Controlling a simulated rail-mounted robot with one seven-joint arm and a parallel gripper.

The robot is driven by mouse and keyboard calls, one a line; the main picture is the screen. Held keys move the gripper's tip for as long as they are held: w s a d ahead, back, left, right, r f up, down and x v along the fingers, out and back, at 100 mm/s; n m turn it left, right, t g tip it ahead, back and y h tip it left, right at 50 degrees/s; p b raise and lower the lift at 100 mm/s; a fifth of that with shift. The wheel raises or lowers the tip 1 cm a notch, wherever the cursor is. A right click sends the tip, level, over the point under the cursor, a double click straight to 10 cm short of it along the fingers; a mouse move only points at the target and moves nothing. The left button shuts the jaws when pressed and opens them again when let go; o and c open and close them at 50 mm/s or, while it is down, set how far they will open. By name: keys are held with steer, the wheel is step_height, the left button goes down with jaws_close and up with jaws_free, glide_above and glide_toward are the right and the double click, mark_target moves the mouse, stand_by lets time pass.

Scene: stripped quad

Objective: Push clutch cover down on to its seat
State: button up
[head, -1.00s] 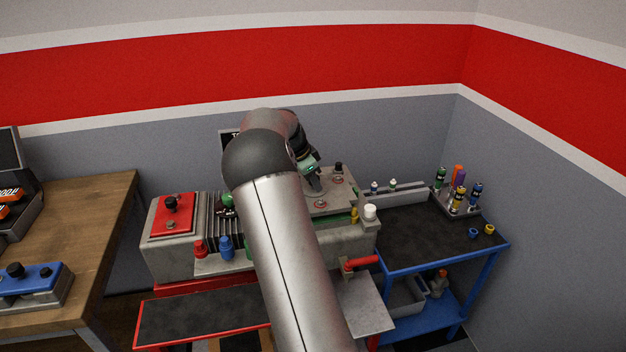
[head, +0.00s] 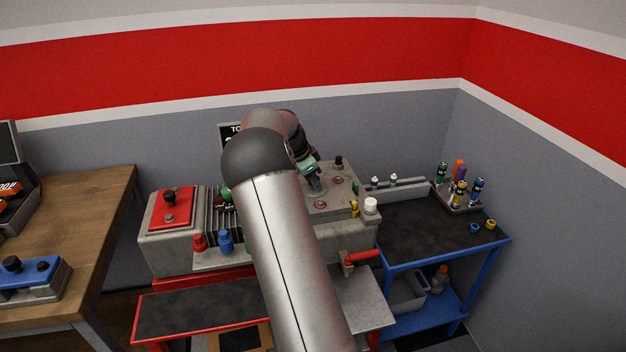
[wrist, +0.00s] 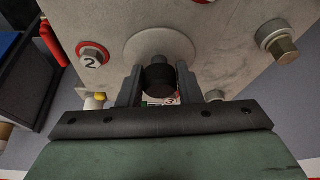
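The clutch cover appears to be the pale grey plate (head: 343,200) with red-ringed holes on top of the grey machine housing. In the wrist view the plate (wrist: 112,22) fills the top, with a round boss and a red ring marked 2. My gripper (head: 318,188) reaches down onto the plate in the head view. In the wrist view my gripper's (wrist: 159,72) two fingers stand close on both sides of a dark round knob (wrist: 159,78) on the boss, and look shut on it. The cover's underside and seat are hidden.
A hex bolt (wrist: 282,48) stands up right of the fingers. On the housing's left is a red cover (head: 172,207) with a black knob. Red and blue pegs (head: 226,242) stand in front. A blue-framed cart (head: 425,235) is at right, a wooden bench (head: 85,225) at left.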

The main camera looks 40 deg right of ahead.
steer(key=o, duration=0.4)
steer(key=shift+c, duration=0.2)
steer(key=b+v, duration=0.1)
steer(key=v, duration=1.6)
steer(key=shift+r, duration=0.25)
steer(key=s+a+f+n+t+y, duration=0.1)
steer(key=s+a+f+n+y, duration=0.15)
steer(key=s+a+n, duration=0.5)
steer(key=s+a+f+n+y, duration=0.25)
steer(key=s+a+n, duration=0.25)
steer(key=s+a, duration=0.55)
steer(key=s+a+f+n, duration=0.4)
steer(key=s+a, duration=0.1)
steer(key=s, duration=0.2)
steer(key=s+a+f+n, duration=0.4)
steer(key=s+a+f, duration=0.1)
steer(key=s, duration=0.3)
steer(key=shift+a+h, duration=0.3)
steer(key=shift+a, duration=0.25)
